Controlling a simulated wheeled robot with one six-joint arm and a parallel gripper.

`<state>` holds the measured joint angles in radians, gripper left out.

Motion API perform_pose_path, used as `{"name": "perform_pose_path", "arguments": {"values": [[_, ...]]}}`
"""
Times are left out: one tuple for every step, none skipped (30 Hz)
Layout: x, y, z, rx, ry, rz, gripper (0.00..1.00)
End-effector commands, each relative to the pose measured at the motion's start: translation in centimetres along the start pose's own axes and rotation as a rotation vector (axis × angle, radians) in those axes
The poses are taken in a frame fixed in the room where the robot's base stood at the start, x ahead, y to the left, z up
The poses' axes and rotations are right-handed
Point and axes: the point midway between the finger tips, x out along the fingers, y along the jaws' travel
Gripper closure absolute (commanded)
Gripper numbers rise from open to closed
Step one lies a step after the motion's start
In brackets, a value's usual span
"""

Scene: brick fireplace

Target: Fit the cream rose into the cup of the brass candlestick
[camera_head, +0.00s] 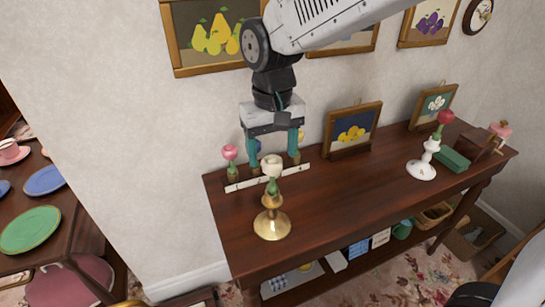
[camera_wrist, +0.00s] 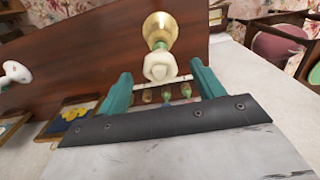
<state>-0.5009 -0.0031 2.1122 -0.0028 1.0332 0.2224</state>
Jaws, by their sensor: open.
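The brass candlestick (camera_head: 271,225) stands upright near the left front of the dark wooden table. The cream rose (camera_head: 272,166) is upright above it, its green stem (camera_head: 273,186) reaching down to the cup; how deep it sits is hidden. In the wrist view, the cream rose (camera_wrist: 159,67) appears between the teal fingers, with the candlestick (camera_wrist: 161,29) behind it. My gripper (camera_head: 273,151) is open, fingers apart on either side of the bloom in the picture. Neither finger visibly touches the rose. It also shows in the wrist view (camera_wrist: 160,85).
A pale rack (camera_head: 242,184) with several other flowers, including a pink rose (camera_head: 230,152), stands behind the candlestick. A white candlestick (camera_head: 422,168) with a red rose (camera_head: 445,117) stands right, beside a green box (camera_head: 453,160). Framed pictures (camera_head: 352,129) stand along the wall. The table's middle is clear.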

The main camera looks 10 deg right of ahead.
Motion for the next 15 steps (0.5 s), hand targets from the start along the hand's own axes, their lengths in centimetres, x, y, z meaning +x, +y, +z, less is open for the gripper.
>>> {"name": "perform_pose_path", "arguments": {"values": [[-1.1, 0.0, -0.1, 0.0, 0.004, -0.001, 0.33], [-1.6, 0.0, -0.1, 0.0, 0.005, -0.001, 0.33], [-2.3, 0.0, -0.1, 0.0, 0.004, -0.001, 0.33], [-2.8, 0.0, -0.1, 0.0, 0.004, -0.001, 0.33], [-3.2, 0.0, -0.1, 0.0, 0.004, -0.001, 0.33], [-3.7, 0.0, -0.1, 0.0, 0.002, -0.001, 0.33], [-4.1, 0.0, -0.1, 0.0, 0.003, -0.001, 0.33], [-4.4, 0.0, -0.1, 0.0, 0.003, -0.001, 0.33], [-4.7, 0.0, 0.0, 0.0, 0.002, 0.0, 0.33], [-4.9, 0.0, 0.0, 0.0, 0.002, 0.0, 0.33], [-5.0, 0.0, 0.0, 0.0, 0.002, 0.0, 0.33], [-5.1, 0.0, 0.0, 0.0, 0.001, 0.0, 0.33], [-5.2, 0.0, 0.0, 0.0, 0.001, 0.0, 0.33], [-5.2, 0.0, 0.0, 0.0, 0.001, 0.0, 0.33], [-5.2, 0.0, 0.0, 0.0, 0.001, 0.0, 0.33]]}}
